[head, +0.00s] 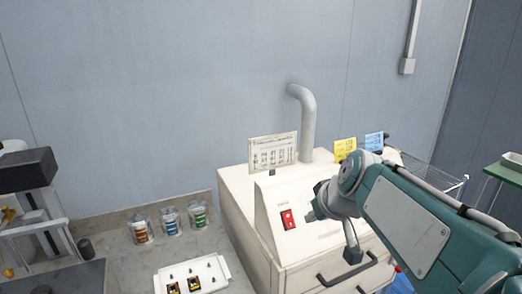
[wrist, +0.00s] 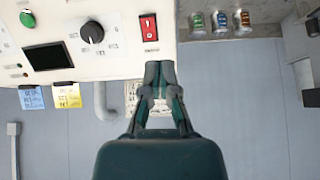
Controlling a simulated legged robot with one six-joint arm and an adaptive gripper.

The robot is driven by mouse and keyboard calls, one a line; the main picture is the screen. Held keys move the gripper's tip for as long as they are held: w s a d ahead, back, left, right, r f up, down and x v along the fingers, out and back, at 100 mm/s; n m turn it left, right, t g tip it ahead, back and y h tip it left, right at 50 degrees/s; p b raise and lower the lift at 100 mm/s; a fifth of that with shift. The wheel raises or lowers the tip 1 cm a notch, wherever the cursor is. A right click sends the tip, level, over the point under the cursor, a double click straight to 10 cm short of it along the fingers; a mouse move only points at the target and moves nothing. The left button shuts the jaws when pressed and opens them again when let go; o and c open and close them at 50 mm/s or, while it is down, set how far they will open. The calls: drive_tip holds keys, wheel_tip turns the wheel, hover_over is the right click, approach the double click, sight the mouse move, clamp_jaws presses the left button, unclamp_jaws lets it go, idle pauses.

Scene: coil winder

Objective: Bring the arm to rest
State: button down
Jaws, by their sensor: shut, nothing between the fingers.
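My gripper (wrist: 160,72) shows in the wrist view with its two dark fingers together and nothing between them. Its tips appear just below the red switch (wrist: 149,27) on the front of the cream machine (wrist: 195,12). Whether they touch the machine cannot be told. In the head view my teal and grey arm (head: 410,222) reaches in from the lower right and bends in front of the machine (head: 240,210). The fingers cannot be made out clearly there.
The machine carries a knob (wrist: 92,32), a green button (wrist: 28,19) and a dark screen (wrist: 44,58). A grey pipe (head: 305,120) rises behind it. Left on the bench stand several jars (head: 171,222) and a white tray (head: 192,276). A door handle (head: 345,268) juts out below my arm.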

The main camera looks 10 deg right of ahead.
drive_tip(key=s+f+m, duration=0.1)
drive_tip(key=s+f, duration=0.1)
drive_tip(key=s, duration=0.3)
drive_tip(key=s+f+m+h, duration=0.1)
drive_tip(key=s+f, duration=0.1)
drive_tip(key=s, duration=0.4)
drive_tip(key=s+f+m+g+h, duration=0.1)
drive_tip(key=s+f, duration=0.1)
drive_tip(key=s, duration=0.4)
drive_tip(key=shift+s+a+f, duration=0.2)
drive_tip(key=shift+a+f, duration=0.15)
drive_tip(key=shift+f, duration=0.05)
